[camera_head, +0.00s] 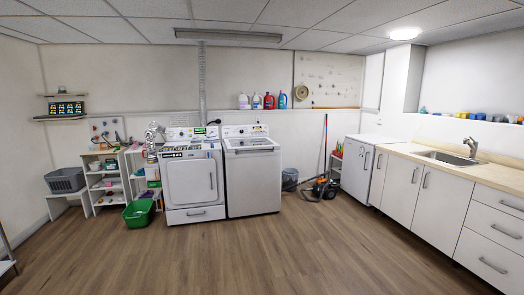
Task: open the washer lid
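The washer (253,185) is a white top-loading machine at the middle of the far wall. Its lid (250,144) is on the top, below the control panel (245,130), and looks closed. To its left, close beside it, stands a second white machine (189,182), which looks like a dryer with a front door and a vertical handle (211,181). Neither of my grippers is in view.
Wood floor (260,250) is clear in front of the machines. A green basket (139,214) stands left of the dryer. A vacuum cleaner (325,188) and a grey bin (290,178) are right of the washer. Cabinets with a sink (447,158) line the right wall.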

